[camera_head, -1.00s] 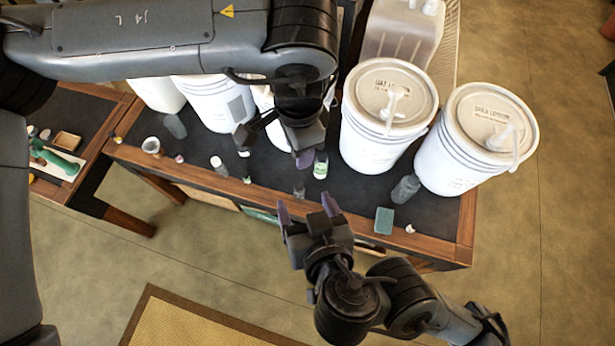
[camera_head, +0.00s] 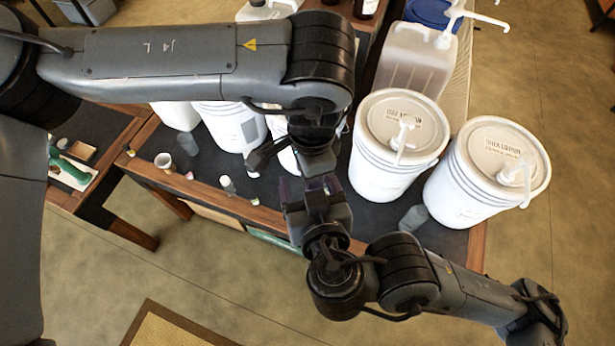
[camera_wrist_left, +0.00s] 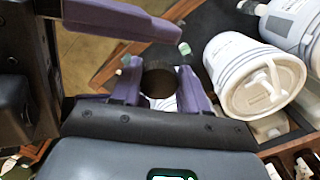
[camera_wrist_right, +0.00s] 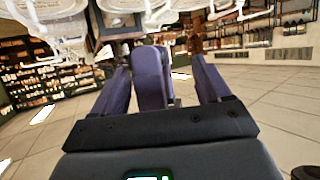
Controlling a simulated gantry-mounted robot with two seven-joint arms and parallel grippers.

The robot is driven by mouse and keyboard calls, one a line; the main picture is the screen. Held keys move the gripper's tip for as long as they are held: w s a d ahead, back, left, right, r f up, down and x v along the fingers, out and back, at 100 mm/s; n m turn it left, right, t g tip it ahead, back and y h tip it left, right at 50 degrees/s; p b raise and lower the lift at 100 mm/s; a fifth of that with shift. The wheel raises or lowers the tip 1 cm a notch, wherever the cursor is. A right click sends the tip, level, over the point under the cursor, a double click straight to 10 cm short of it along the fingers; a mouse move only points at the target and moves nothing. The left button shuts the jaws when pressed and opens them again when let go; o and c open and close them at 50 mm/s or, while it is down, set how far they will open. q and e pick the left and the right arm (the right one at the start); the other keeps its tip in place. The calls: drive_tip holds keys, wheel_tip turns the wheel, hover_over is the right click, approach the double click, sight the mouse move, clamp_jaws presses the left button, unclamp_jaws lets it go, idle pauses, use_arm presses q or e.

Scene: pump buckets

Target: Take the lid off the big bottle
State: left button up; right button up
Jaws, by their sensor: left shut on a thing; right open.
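My left gripper (camera_head: 302,166) is over the table's front part, its fingers mostly hidden in the head view. In the left wrist view its purple fingers (camera_wrist_left: 160,82) are shut on a dark, round, brownish thing (camera_wrist_left: 158,78), seen end-on. I cannot tell whether this is the big bottle or its lid. My right gripper (camera_head: 308,188) is open, its fingers pointing up close to the left gripper. In the right wrist view (camera_wrist_right: 160,80) a purple finger that looks like the left gripper's shows between its fingers. No separate lid can be made out.
Two white pump buckets (camera_head: 390,165) (camera_head: 472,198) stand at the right on the dark table (camera_head: 215,170). More white buckets (camera_head: 226,128) stand behind my left arm. A clear jug (camera_head: 412,65) is at the back. A small cup (camera_head: 163,160) and small bottles line the front edge.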

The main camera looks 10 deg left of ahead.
drive_tip(key=shift+w+a+f, duration=0.25)
drive_tip(key=shift+w+f, duration=0.05)
drive_tip(key=shift+w, duration=0.3)
